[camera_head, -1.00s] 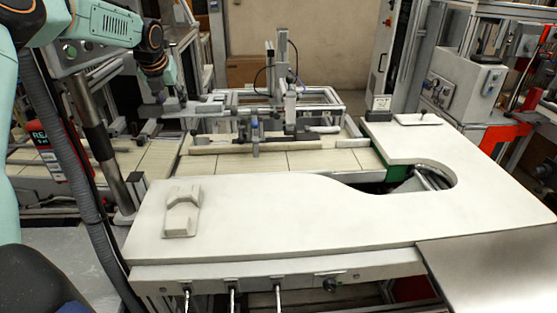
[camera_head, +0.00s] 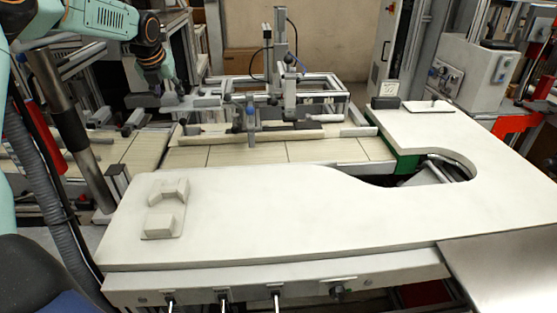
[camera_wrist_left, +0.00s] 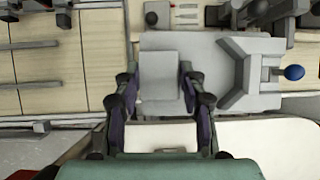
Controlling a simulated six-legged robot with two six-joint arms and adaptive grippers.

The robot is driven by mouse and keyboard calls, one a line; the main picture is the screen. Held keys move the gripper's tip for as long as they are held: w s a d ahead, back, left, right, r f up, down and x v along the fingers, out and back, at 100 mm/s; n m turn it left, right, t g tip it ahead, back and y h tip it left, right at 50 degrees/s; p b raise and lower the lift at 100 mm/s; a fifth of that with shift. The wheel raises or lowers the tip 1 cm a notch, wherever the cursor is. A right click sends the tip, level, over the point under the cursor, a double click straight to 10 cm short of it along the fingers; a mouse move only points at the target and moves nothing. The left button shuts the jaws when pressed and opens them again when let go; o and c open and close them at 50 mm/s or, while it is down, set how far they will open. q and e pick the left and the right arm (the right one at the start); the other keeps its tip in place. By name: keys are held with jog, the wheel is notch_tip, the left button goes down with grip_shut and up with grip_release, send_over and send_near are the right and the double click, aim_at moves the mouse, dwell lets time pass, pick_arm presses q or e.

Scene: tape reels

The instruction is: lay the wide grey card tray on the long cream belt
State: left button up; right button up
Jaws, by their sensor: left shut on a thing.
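The wide grey card tray (camera_wrist_left: 205,50) is a flat plate with a plain block and a V-shaped block on it. My left gripper (camera_wrist_left: 158,85) is shut on the plain block, one finger on each side. In the head view the gripper (camera_head: 173,98) and the tray (camera_head: 205,102) are small, at the upper left, near the metal frame. The long cream belt (camera_head: 265,153) runs left to right behind the white table. The tray appears above its far side; the gap to the belt cannot be told. My right gripper is not in view.
A white table (camera_head: 300,225) with a rounded cutout fills the front. A similar pale tray (camera_head: 162,226) lies on its left end. A metal frame with a post (camera_head: 283,90) stands along the belt's far side. The belt's near strip looks bare.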

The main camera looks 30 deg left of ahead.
aim_at(171, 106)
pick_arm(q)
jog(key=f+b, duration=0.1)
jog(key=f, duration=0.1)
jog(key=a+f+b, duration=0.1)
jog(key=shift+f, duration=0.4)
jog(key=shift+d, duration=0.25)
notch_tip(171, 106, down, 12)
jog(key=shift+f+b, duration=0.1)
jog(key=shift+b, duration=0.95)
jog(key=shift+d+f, duration=0.1)
jog(key=shift+f, duration=0.45)
jog(key=shift+w+d+f, duration=0.1)
jog(key=shift+w+d, duration=0.15)
jog(key=d, duration=0.1)
jog(key=w+d, duration=0.1)
jog(key=f, duration=0.1)
jog(key=shift+w+d, duration=0.25)
jog(key=shift+d, duration=0.25)
jog(key=shift+a+f, duration=0.2)
jog(key=shift+a, duration=0.05)
jog(key=o, duration=1.3)
jog(key=shift+d+r, duration=0.15)
jog(key=shift+d, duration=0.05)
jog(key=shift+a, duration=0.2)
